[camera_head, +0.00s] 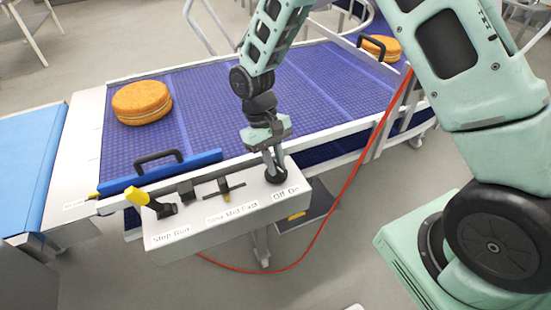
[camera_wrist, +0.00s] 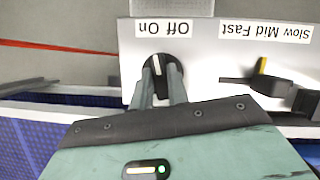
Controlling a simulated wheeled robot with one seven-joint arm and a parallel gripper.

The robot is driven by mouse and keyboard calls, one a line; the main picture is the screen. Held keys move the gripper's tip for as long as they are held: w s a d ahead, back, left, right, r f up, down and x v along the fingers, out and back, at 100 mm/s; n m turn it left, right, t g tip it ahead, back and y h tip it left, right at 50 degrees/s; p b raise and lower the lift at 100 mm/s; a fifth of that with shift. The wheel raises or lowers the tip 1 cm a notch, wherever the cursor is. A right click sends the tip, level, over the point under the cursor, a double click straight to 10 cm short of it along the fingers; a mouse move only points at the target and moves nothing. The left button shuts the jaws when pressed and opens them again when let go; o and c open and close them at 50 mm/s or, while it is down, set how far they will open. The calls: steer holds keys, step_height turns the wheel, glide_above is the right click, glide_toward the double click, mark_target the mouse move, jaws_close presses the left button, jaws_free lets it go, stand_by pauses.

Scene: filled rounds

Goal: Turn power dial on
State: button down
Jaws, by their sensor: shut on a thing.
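The power dial (camera_head: 277,176) is a round black knob on the right end of the control box, by the "Off On" label. In the wrist view the power dial (camera_wrist: 157,70) shows a pale pointer line that is close to upright in the picture, leaning a little. My gripper (camera_head: 272,164) comes down onto the dial from above. In the wrist view my gripper's fingers (camera_wrist: 161,88) are shut on the dial, one on each side, and hide part of it.
The white control box (camera_head: 220,222) also carries a yellow-handled step/run lever (camera_head: 139,196) and a speed selector (camera_head: 225,187). Behind it is a blue conveyor (camera_head: 215,105) with a round filled cake (camera_head: 142,102). A red cable (camera_head: 343,190) hangs to the right.

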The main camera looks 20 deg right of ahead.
steer(key=shift+n+t+h, duration=0.3)
steer(key=shift+n+h, duration=0.3)
steer(key=shift+n, duration=1)
steer(key=shift+a, duration=0.1)
steer(key=c, duration=1.4)
jaws_free()
steer(key=shift+o, duration=0.2)
steer(key=shift+r, duration=0.15)
steer(key=b+v, duration=0.2)
steer(key=v, duration=1.5)
steer(key=shift+w+a, duration=0.1)
